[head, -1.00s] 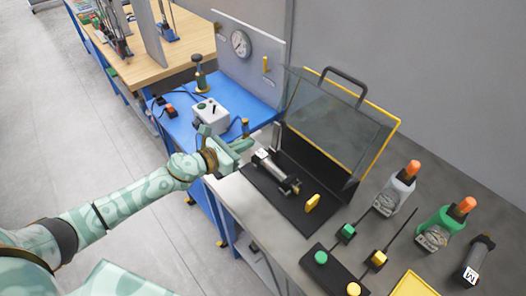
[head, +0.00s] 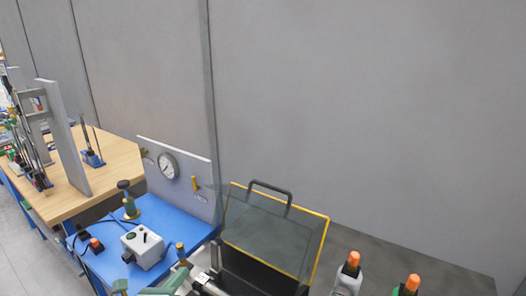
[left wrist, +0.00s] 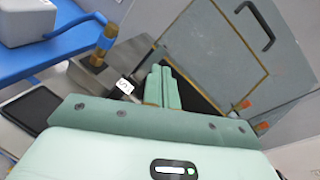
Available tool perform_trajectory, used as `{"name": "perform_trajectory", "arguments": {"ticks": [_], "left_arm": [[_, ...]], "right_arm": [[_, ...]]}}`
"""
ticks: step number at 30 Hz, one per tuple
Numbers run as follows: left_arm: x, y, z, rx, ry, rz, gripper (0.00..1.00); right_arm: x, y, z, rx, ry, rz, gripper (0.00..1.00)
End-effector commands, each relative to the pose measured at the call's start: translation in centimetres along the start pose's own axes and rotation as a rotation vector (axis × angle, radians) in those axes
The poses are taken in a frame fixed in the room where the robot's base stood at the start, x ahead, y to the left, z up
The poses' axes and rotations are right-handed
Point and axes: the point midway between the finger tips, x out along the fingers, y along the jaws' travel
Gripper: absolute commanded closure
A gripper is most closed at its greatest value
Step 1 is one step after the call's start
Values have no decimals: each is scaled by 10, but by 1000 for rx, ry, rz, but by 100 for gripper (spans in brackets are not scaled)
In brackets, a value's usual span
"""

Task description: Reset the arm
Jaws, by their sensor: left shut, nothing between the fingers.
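My left gripper (head: 176,281) shows only in part at the bottom edge of the head view. In the left wrist view its two pale green fingers (left wrist: 163,86) are together with nothing between them. The gripper is at the left side of the open case with the clear lid (head: 268,240); the lid also shows in the left wrist view (left wrist: 222,45). A silver cylinder (head: 207,285) lies close to the gripper, mostly cut off below. I cannot tell whether they touch. My right gripper is not in view.
A blue bench (head: 182,225) holds a grey control box (head: 142,246) and a panel with a gauge (head: 168,166). Bottles with orange caps (head: 352,264) stand right of the case. A wooden table (head: 115,165) is at the left. The grey wall (head: 370,110) is behind.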

Motion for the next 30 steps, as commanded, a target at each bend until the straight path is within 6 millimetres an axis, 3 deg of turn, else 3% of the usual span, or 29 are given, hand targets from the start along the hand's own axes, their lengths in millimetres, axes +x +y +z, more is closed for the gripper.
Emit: {"name": "perform_trajectory", "arguments": {"ticks": [3,9,15,22,30], "left_arm": [[-42,-1,1,-535,-134,240,100],[-116,17,-12,-1120,-299,580,100],[-180,24,-28,-1460,-429,836,100],[-252,19,-42,-1723,-583,1100,100],[-227,49,-134,-1766,-485,1181,100]], "right_arm": [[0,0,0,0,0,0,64],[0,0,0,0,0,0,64],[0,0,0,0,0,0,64],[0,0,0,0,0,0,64],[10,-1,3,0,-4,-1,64]]}}
